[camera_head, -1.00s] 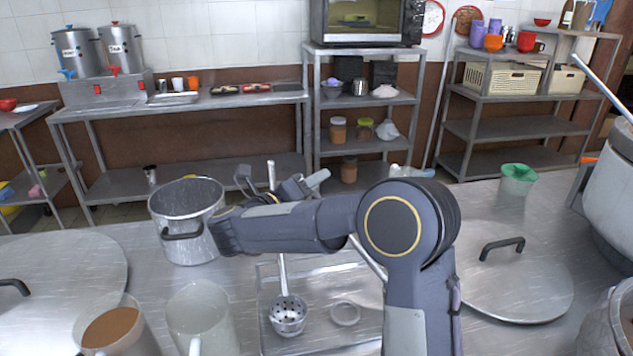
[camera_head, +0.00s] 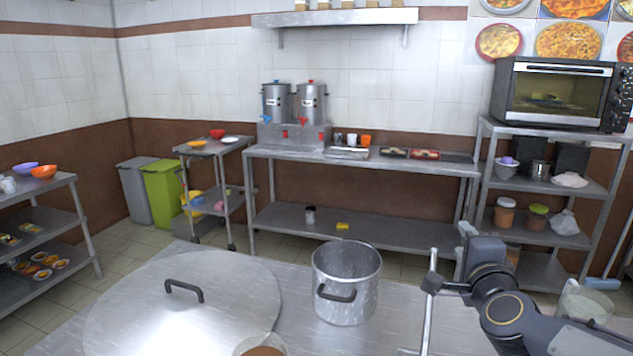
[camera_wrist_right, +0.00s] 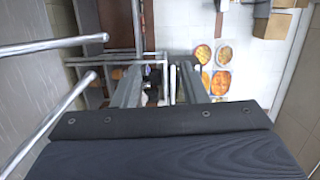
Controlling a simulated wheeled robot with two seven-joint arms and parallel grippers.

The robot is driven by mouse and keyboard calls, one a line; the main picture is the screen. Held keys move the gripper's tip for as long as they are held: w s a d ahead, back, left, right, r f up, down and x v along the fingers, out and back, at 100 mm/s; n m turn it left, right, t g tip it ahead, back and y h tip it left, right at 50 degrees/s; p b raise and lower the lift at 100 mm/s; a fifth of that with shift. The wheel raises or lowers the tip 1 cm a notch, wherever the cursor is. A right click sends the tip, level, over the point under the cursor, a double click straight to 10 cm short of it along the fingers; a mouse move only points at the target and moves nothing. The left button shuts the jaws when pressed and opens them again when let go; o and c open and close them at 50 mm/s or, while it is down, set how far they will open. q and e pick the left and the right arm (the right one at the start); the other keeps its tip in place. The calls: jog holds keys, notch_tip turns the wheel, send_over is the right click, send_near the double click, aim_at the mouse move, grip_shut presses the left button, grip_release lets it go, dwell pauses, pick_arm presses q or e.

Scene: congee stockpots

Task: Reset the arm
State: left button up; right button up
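My right arm comes into the head view from the lower right. Its dark gripper (camera_head: 450,258) is over the far edge of the worktop, right of the metal pot. In the right wrist view its two grey fingers (camera_wrist_right: 160,88) stand apart with nothing visible between them, so it is open and empty. A thin upright metal rod (camera_head: 428,315) shows beside the gripper in the head view; I cannot tell whether they touch. My left gripper is out of view.
An open metal pot (camera_head: 347,260) and a large round lid (camera_head: 130,310) are on the worktop. A clear container (camera_head: 590,300) is by my arm. Behind, across the floor, stand a steel table (camera_head: 420,165) with two urns and a shelf with an oven (camera_head: 555,92).

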jog(key=s+a+f+n+g+y+p, duration=0.1)
jog(key=s+f+n+g, duration=0.3)
jog(key=s, duration=0.5)
jog(key=s+a+f+n+g+y+p, duration=0.2)
jog(key=s+a+f+n+g+y, duration=0.1)
jog(key=s+n, duration=0.4)
jog(key=s+a+f+n+g+y+p, duration=0.1)
jog(key=s+f+n+g, duration=0.3)
jog(key=s, duration=0.9)
notch_tip(320, 180, down, 3)
jog(key=shift+a+n+g+y+p, duration=0.4)
jog(key=shift+n+y+p, duration=0.15)
jog(key=shift+n, duration=0.65)
jog(key=shift+s, duration=0.15)
